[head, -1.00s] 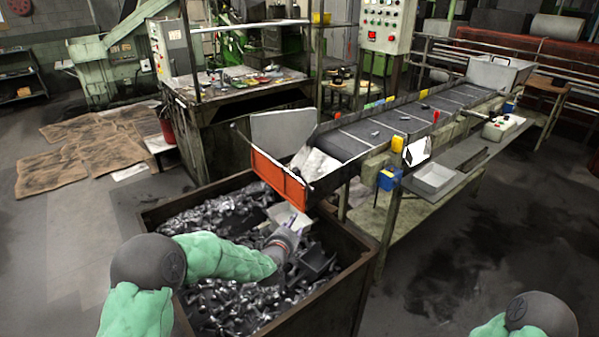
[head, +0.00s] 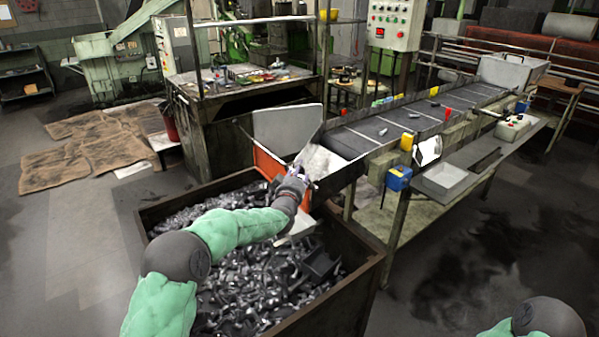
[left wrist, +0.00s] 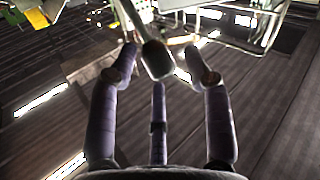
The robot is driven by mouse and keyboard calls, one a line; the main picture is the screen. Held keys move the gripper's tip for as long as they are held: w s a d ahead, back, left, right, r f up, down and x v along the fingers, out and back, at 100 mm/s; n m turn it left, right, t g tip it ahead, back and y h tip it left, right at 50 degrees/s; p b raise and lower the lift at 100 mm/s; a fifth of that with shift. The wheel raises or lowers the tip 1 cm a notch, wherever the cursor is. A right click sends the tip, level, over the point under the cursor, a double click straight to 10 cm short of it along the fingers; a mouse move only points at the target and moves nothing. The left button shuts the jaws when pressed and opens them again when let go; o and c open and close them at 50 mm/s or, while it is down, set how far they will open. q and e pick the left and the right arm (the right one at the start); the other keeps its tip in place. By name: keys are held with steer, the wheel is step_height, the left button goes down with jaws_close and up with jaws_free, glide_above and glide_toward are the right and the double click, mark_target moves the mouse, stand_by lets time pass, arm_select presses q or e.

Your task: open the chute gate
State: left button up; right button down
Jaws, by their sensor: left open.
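The orange chute gate (head: 267,163) stands across the lower end of the chute (head: 321,161), above the scrap bin. My left gripper (head: 295,172) is at the gate and covers its middle. In the left wrist view the open fingers (left wrist: 160,72) spread around a dark rounded bar end (left wrist: 157,60). It looks like a handle, but I cannot tell whether the fingers touch it. My right gripper is out of view; only part of my right arm shows at the lower right.
The bin (head: 352,290) full of dark metal pieces lies under my left arm. A conveyor (head: 385,130) with a few dark parts runs up to the right. A grey tray (head: 447,182) and blue box (head: 398,178) sit beside it. A cluttered workbench (head: 250,80) stands behind.

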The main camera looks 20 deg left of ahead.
arm_select(q)
steer(key=shift+w, duration=1.1)
steer(key=shift+r, duration=0.1)
jaws_close()
steer(key=shift+r, duration=0.1)
